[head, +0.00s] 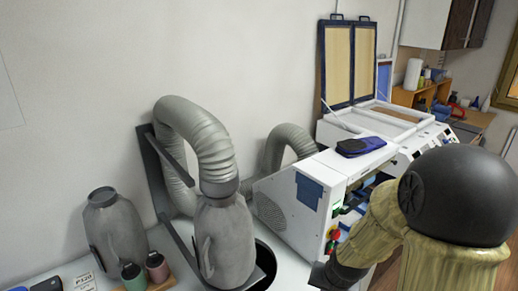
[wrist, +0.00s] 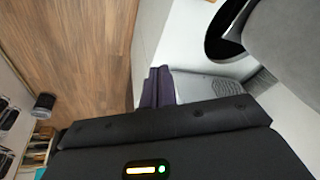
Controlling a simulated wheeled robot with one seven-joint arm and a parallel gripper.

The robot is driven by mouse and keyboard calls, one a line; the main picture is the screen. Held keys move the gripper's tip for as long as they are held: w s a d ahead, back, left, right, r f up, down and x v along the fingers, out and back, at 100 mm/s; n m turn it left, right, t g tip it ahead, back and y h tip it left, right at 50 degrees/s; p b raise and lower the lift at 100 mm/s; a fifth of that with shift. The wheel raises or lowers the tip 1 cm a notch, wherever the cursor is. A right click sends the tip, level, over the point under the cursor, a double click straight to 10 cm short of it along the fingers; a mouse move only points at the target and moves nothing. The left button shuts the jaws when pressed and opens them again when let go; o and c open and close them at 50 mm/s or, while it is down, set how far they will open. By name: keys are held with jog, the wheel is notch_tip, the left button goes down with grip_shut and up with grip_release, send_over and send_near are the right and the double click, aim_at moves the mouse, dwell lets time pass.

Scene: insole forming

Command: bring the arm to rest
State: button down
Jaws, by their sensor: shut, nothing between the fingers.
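My arm comes in from the right of the head view, with a dark round joint and a ribbed beige cover. Its dark end (head: 337,274) hangs low beside the white bench, near the bottom edge, and the fingertips cannot be made out there. In the wrist view my gripper (wrist: 157,88) shows beyond its black body, its dark fingers together with nothing between them. It is over or beside the white bench edge, with the wood floor to the left.
A grey machine with a ribbed hose (head: 190,125) stands on the white bench next to a dark round opening (wrist: 228,32). A white machine (head: 300,198) with a raised framed lid (head: 350,60) and a dark blue item (head: 361,146) on top stands behind my arm. Wood floor (wrist: 85,45) is clear.

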jog(key=s+a+r+n+g, duration=0.1)
jog(key=s+a+r+n, duration=0.1)
jog(key=s+r+n, duration=0.2)
jog(key=s, duration=0.3)
jog(key=shift+s+r+b, duration=0.25)
jog(key=shift+r+b, duration=0.1)
jog(key=shift+w, duration=0.1)
dwell(2.2)
